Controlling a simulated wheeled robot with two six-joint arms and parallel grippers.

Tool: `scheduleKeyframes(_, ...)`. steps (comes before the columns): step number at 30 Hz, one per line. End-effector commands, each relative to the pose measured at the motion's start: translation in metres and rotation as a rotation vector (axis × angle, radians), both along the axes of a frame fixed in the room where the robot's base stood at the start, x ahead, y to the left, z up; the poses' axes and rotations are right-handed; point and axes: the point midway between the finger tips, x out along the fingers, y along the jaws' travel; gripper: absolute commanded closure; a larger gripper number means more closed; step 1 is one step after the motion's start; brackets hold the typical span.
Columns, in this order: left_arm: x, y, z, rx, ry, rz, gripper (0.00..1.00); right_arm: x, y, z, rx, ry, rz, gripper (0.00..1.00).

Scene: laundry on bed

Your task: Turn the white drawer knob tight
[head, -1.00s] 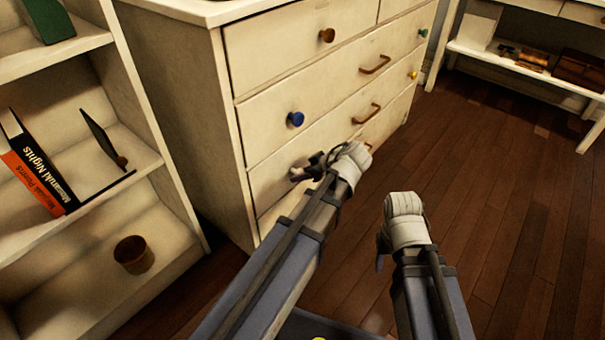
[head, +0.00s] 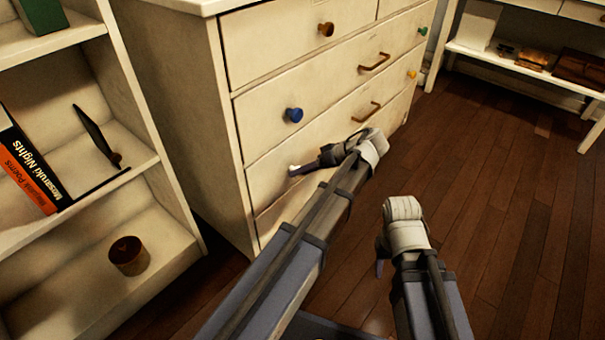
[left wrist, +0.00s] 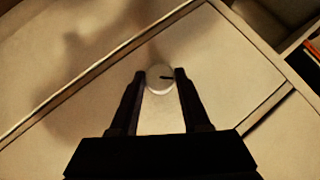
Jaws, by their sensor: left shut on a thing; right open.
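The white drawer knob (left wrist: 160,78) shows in the left wrist view as a pale round disc with a dark mark on its face, on a cream drawer front. In the head view the knob (head: 294,169) is a small pale spot at my left gripper's tips. My left gripper (left wrist: 160,75) has one finger on each side of the knob and is shut on it. In the head view the left gripper (head: 312,164) is against the dresser's lower drawer. My right gripper (head: 382,258) is open and empty, low over the floor; its fingers are mostly hidden by its wrist.
The cream dresser (head: 185,110) carries a blue knob (head: 294,115), a brown knob (head: 326,29), a yellow knob (head: 412,75) and brown handles. A shelf (head: 160,225) with books and a brown cup (head: 129,256) stands at left. Wooden floor (head: 500,200) is free at right.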

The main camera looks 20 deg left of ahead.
Motion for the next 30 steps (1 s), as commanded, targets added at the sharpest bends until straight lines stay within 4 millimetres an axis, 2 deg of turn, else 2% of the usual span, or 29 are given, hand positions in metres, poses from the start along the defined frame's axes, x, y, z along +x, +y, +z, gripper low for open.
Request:
scheduleKeyframes(18,0.0001,-0.0006,-0.0004,0.012,0.044,-0.001,1.0,0.0,0.0,-0.0037,0.0,0.0,0.0,0.5)
scheduleKeyframes(19,0.0001,-0.0006,-0.0004,0.012,0.043,0.0,0.51,0.0,0.0,-0.0037,0.0,0.0,0.0,0.5)
scheduleKeyframes(26,0.0002,-0.0004,-0.0002,0.013,0.042,0.0,0.25,0.0,0.0,-0.0037,0.0,0.0,0.0,0.5)
scheduleKeyframes(30,0.0003,-0.0003,-0.0001,0.013,0.042,-0.001,0.24,0.0,0.0,-0.0036,0.0,0.0,0.0,0.5)
